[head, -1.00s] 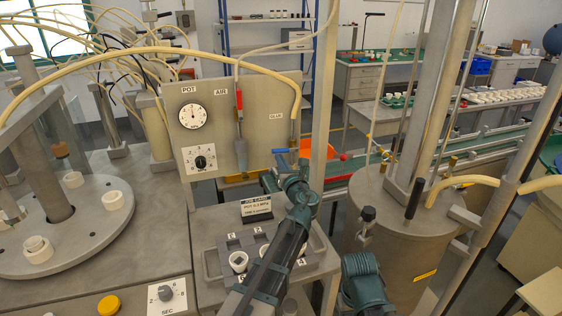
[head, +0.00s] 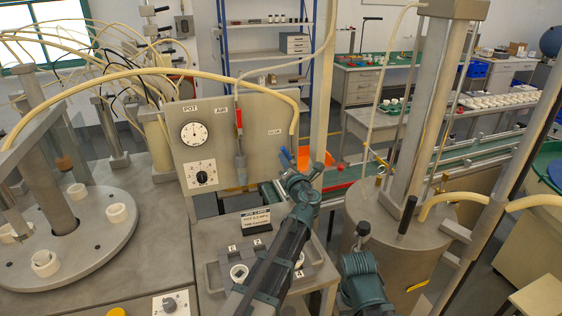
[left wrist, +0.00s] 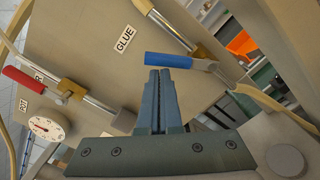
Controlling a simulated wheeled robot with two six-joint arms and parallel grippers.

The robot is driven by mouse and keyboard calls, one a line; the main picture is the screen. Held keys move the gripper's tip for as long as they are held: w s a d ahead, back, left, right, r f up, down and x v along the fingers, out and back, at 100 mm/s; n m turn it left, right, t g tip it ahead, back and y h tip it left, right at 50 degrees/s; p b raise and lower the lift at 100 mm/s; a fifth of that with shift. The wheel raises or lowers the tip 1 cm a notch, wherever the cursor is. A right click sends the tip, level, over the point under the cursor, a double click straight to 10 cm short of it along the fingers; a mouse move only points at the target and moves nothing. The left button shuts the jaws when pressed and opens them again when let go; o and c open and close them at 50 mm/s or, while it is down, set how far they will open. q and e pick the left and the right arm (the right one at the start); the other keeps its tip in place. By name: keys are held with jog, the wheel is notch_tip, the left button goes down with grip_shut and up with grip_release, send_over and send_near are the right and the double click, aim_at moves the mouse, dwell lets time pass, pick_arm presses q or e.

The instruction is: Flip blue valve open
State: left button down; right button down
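The blue valve handle (head: 286,155) sits on the pipe at the right edge of the grey panel, near the GLUE label. In the left wrist view the blue handle (left wrist: 167,60) lies at an angle to its metal pipe, its free end pointing left. My left gripper (head: 291,170) is at the handle in the head view. In the left wrist view its two fingers (left wrist: 160,72) are together with nothing between them, tips just below the handle's free end. Whether they touch it I cannot tell.
A red valve handle (head: 239,120) is on the AIR pipe to the left on the panel (head: 262,110). A metal tank (head: 385,215) stands to the right.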

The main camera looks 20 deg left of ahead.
pick_arm(q)
jog(key=shift+w+d+r+p, duration=0.45)
jog(key=shift+d+r+p, duration=0.1)
jog(key=shift+d+r, duration=0.15)
jog(key=shift+w+d+r, duration=0.25)
jog(key=shift+d, duration=0.1)
pick_arm(e)
jog(key=shift+r, duration=0.9)
pick_arm(q)
jog(key=shift+w+d+p, duration=0.1)
jog(key=shift+d+p, duration=0.1)
jog(key=shift+p, duration=0.1)
pick_arm(e)
jog(key=shift+r, duration=0.1)
pick_arm(q)
jog(key=shift+a, duration=0.1)
jog(key=s+d, duration=0.2)
jog(key=s, duration=0.9)
jog(key=shift+s+d, duration=0.25)
pick_arm(e)
jog(key=shift+a, duration=0.55)
